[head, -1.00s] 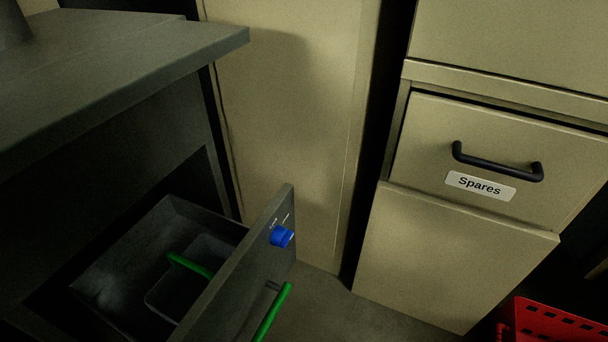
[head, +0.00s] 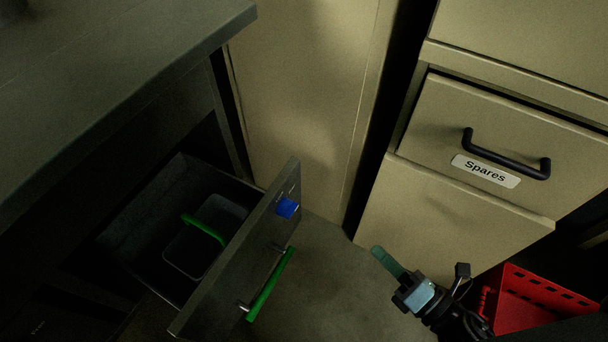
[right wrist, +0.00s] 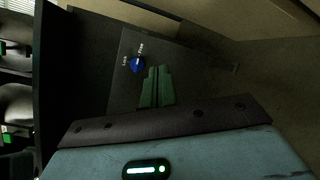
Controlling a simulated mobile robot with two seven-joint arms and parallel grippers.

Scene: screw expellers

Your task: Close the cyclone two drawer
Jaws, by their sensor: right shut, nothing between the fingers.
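The dark drawer (head: 235,262) under the grey machine at the left stands pulled out. Its front has a green bar handle (head: 270,285) and a blue knob (head: 288,208); the knob also shows in the right wrist view (right wrist: 137,64). Inside the drawer is a small bin with a green handle (head: 204,229). My right gripper (head: 378,251) is shut and empty, to the right of the drawer front and apart from it in the head view. In the right wrist view its shut fingers (right wrist: 155,72) point toward the drawer front near the knob. My left gripper is not in view.
A beige cabinet with a drawer labelled Spares (head: 485,171) stands at the right, its drawer slightly out. A red crate (head: 530,292) is on the floor at lower right. Bare floor (head: 335,290) lies between the drawer front and my right gripper.

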